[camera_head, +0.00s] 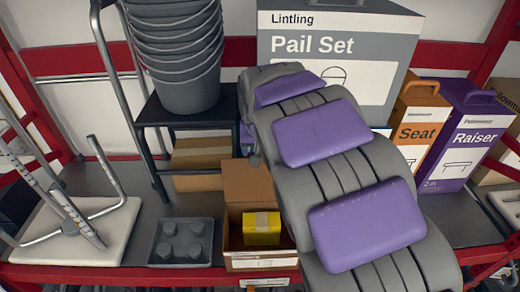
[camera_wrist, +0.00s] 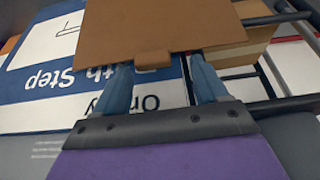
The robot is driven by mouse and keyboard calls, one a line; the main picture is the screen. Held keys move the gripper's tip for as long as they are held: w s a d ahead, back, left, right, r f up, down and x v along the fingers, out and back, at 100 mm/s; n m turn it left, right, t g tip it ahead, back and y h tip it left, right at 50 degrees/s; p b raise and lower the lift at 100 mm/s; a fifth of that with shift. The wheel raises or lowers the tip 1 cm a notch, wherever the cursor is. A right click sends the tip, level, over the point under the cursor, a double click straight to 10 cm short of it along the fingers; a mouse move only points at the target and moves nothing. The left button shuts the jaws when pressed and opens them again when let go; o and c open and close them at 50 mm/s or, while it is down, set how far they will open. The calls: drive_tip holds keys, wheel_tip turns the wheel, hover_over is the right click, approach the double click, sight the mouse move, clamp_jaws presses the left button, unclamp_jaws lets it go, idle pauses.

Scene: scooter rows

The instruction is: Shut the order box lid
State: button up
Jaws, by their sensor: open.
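The order box (camera_head: 232,262) is a brown cardboard box on the grey shelf, low in the middle of the head view. Its lid (camera_head: 245,180) stands open and raised at the back, and a yellow pack (camera_head: 261,228) sits inside. In the wrist view the brown lid (camera_wrist: 165,22) fills the top, with a small tab (camera_wrist: 153,59) on its edge. My gripper (camera_wrist: 161,64) is open, its two blue fingers spread apart with their tips near that edge. I cannot tell whether they touch it. In the head view my arm mostly hides the gripper.
A dark step stool (camera_head: 150,112) bearing stacked grey pails (camera_head: 185,85) stands behind left. A grey studded tray (camera_head: 181,242) lies left of the box. The Pail Set carton (camera_head: 385,45), Seat box (camera_head: 415,118) and Raiser box (camera_head: 466,140) stand behind and right.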

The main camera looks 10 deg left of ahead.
drive_tip(key=shift+x, duration=0.75)
drive_tip(key=shift+w+d+f, duration=0.1)
drive_tip(key=shift+d, duration=0.5)
drive_tip(key=shift+a, duration=0.4)
drive_tip(key=c, duration=0.6)
drive_tip(key=shift+d, duration=0.15)
drive_tip(key=shift+c, duration=1.4)
clamp_jaws()
